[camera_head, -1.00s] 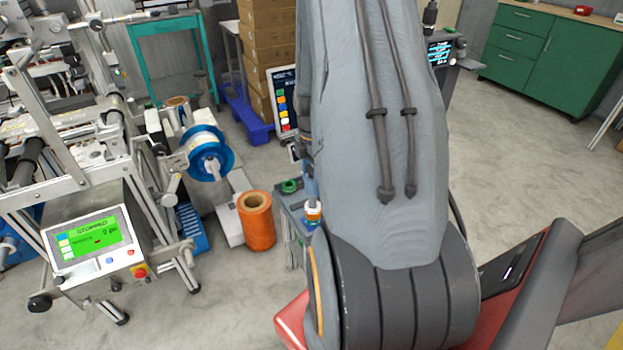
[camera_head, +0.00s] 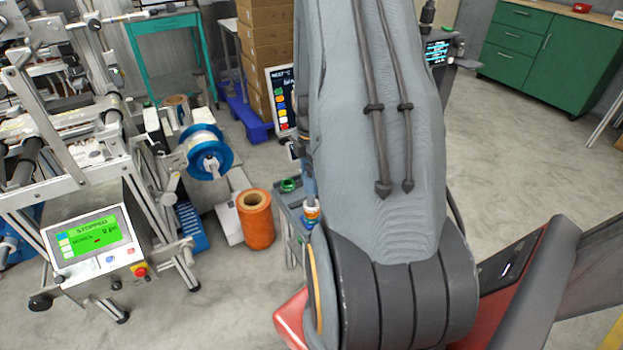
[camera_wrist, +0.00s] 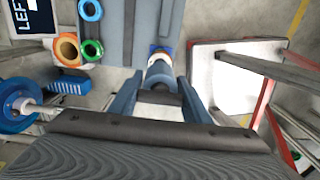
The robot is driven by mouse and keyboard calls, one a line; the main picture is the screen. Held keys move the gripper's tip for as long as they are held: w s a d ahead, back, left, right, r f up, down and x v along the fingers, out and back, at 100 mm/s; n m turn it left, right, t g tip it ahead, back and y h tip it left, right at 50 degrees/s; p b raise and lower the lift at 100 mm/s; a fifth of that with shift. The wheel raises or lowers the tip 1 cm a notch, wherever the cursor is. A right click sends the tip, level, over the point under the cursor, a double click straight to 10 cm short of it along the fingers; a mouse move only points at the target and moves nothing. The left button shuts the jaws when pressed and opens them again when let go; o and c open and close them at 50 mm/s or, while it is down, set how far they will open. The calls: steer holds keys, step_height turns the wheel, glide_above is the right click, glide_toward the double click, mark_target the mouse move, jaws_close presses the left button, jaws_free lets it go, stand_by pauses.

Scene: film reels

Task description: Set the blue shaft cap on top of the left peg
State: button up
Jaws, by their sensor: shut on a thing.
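My gripper (camera_wrist: 159,82) shows in the wrist view, its two blue-grey fingers pointing away from the camera. It is shut on a blue-grey round piece, which I take as the blue shaft cap (camera_wrist: 158,72). Most of the cap is hidden by the fingers and wrist. Just past it is a small patch of blue, white and orange over the grey cart top. A blue-flanged reel (camera_head: 208,153) sits on a pale shaft (camera_head: 211,169) at the machine; I cannot tell whether this is the left peg.
A green ring (camera_wrist: 92,48) and a blue ring (camera_wrist: 90,10) lie by the left edge of the grey cart top (camera_wrist: 122,45). An orange spool (camera_head: 256,222) stands on the floor beside the machine (camera_head: 90,243).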

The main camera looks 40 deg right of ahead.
mark_target(311, 193)
steer(key=shift+f, duration=0.4)
steer(key=shift+f, duration=0.3)
steer(key=shift+f+b, duration=0.5)
steer(key=shift+f, duration=1.7)
stand_by(0.9)
steer(key=o, duration=1.3)
steer(key=shift+r, duration=0.1)
step_height(311, 193, up, 8)
steer(key=shift+f, duration=0.15)
